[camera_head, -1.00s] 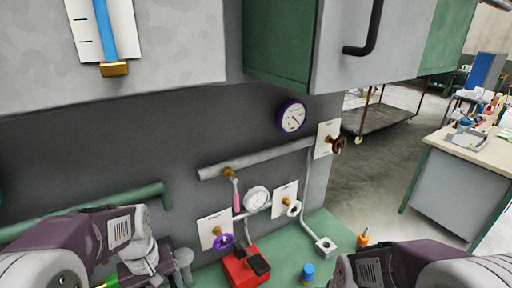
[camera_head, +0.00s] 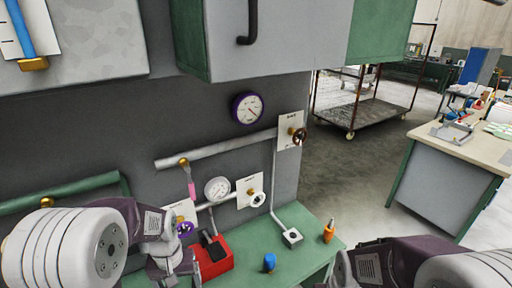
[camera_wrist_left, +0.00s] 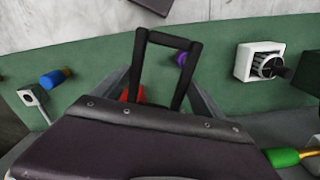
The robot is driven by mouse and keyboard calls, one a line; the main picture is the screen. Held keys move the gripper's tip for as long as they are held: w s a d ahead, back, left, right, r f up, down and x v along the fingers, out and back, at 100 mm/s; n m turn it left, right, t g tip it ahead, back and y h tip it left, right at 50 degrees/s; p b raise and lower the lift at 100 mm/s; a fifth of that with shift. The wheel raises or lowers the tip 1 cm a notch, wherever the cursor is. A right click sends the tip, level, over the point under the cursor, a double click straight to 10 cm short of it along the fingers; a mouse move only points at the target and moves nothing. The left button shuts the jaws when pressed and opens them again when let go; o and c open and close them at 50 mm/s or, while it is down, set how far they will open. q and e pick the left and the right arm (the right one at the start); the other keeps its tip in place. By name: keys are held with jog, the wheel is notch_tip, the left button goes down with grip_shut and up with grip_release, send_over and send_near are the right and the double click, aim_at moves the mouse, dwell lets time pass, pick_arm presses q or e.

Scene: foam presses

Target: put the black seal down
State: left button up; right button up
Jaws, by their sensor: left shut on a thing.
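The black seal (camera_wrist_left: 168,40) shows in the left wrist view as a dark squared frame standing out beyond my left gripper (camera_wrist_left: 163,92). The grey fingers are on either side of the frame's lower part, and the gripper is shut on it. In the head view, my left gripper (camera_head: 184,266) is low, just left of a red box (camera_head: 217,262) with black parts on top. I cannot make out the seal clearly there. My right arm enters at the lower right, but its fingers are not in view.
The green bench top (camera_head: 310,252) holds a blue-capped item (camera_head: 269,262), an orange bottle (camera_head: 329,231) and a small white box (camera_head: 292,237). Pipes, a white gauge (camera_head: 217,189) and valve wheels line the wall behind. A green cabinet (camera_head: 190,40) hangs above. The bench's right part has free room.

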pick_arm(q)
jog(key=f+b, duration=0.3)
jog(key=f, duration=0.1)
jog(key=w+d+f+m+b, duration=0.1)
jog(key=f+b, duration=0.2)
jog(key=f, duration=0.1)
jog(key=d+f+m+b, duration=0.1)
jog(key=f+b, duration=0.2)
jog(key=f, duration=0.2)
jog(key=shift+w+d+f+b, duration=0.1)
jog(key=shift+w+d+b, duration=0.1)
jog(key=shift+b, duration=0.1)
jog(key=shift+f+b, duration=0.3)
jog(key=shift+d+r, duration=0.1)
jog(key=shift+d, duration=0.05)
